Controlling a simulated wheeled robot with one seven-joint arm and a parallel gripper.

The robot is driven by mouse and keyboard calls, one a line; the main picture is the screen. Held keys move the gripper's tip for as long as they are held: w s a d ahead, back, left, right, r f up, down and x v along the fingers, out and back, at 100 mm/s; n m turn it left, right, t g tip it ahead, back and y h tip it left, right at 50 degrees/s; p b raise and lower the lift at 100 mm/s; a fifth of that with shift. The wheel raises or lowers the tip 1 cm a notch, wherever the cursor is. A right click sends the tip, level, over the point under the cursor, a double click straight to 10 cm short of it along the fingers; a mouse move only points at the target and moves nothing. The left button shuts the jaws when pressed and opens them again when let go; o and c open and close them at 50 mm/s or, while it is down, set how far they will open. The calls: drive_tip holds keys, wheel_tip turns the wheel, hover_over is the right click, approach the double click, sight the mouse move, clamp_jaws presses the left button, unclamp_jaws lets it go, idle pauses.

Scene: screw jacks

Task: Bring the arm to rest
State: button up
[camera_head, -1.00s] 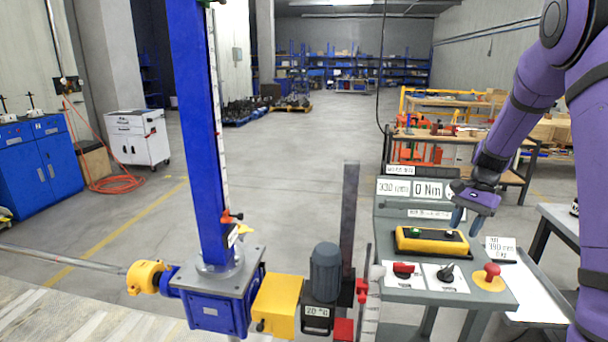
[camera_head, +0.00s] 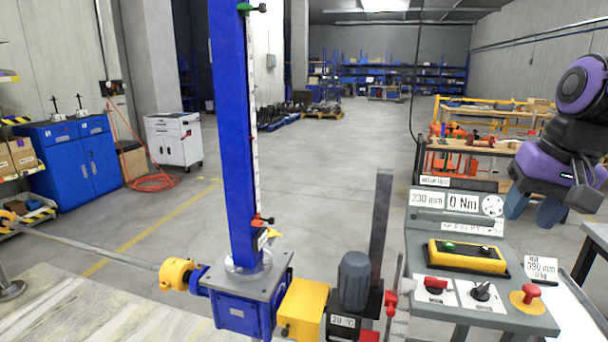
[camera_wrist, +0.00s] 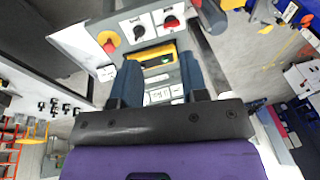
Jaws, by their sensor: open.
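My gripper (camera_head: 535,210) is at the right of the head view, raised and to the right of the grey control desk (camera_head: 425,262). Its two blue fingers are apart with nothing between them. In the wrist view the fingers (camera_wrist: 158,85) also show apart, with the desk's yellow button box (camera_wrist: 150,62) seen beyond them. The purple arm is folded at the right edge of the head view. The blue screw jack (camera_head: 240,307) with its tall column stands left of the desk, clear of my gripper.
The desk carries a yellow button box (camera_head: 467,258), a red-handled switch (camera_head: 437,285), a black knob (camera_head: 481,291) and a red mushroom button (camera_head: 530,294). A grey table (camera_head: 594,240) stands at the right edge. The floor (camera_head: 310,180) behind the jack is clear.

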drive_tip(key=s+a+n+t+h, duration=0.1)
drive_tip(key=s+a+n+t, duration=0.1)
drive_tip(key=s, duration=0.8)
drive_tip(key=shift+a+r+n+t, duration=0.3)
drive_tip(key=shift+a+n, duration=0.15)
drive_tip(key=shift+n, duration=0.35)
drive_tip(key=shift+w, duration=0.1)
idle(0.9)
